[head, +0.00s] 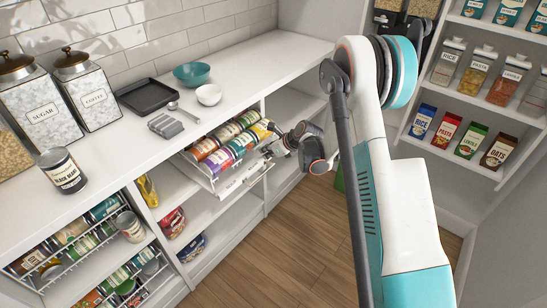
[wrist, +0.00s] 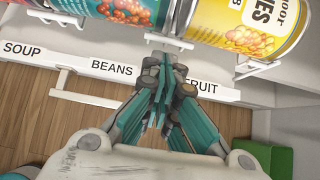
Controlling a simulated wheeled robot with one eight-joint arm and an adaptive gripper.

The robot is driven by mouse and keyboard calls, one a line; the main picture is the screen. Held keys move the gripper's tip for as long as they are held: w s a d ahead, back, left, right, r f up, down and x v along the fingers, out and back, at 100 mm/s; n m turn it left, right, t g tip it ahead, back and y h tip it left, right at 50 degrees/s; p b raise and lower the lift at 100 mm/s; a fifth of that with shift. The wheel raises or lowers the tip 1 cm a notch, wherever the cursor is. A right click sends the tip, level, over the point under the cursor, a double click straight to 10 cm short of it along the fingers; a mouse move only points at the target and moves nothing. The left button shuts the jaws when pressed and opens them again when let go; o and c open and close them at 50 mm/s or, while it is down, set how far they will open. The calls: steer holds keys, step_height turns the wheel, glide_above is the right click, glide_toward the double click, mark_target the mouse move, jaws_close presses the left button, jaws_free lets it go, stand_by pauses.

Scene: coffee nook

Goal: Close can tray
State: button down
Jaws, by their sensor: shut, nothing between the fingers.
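The can tray (head: 203,179) is a white wire rack in the shelf unit under the counter, filled with colourful cans and standing out past the shelf front. In the wrist view, its front strip (wrist: 75,62) reads SOUP, BEANS and FRUIT, with a white bar handle (wrist: 85,97) below. A yellow can (wrist: 245,28) and a red-and-teal can (wrist: 125,10) show behind the strip. My gripper (wrist: 163,65) is shut and empty, its fingertips overlapping the strip between BEANS and FRUIT. I cannot tell if they touch it. In the head view, my gripper (head: 277,142) is at the tray's right end.
More can racks (head: 85,240) sit at the lower left. The counter (head: 225,62) above holds canisters, a loose can (head: 61,170), a black tray (head: 148,95) and bowls. A green box (wrist: 265,158) is on the right. The wooden floor (head: 280,245) in front is clear.

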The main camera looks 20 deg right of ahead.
steer(key=shift+w+a, duration=0.15)
steer(key=shift+w, duration=0.05)
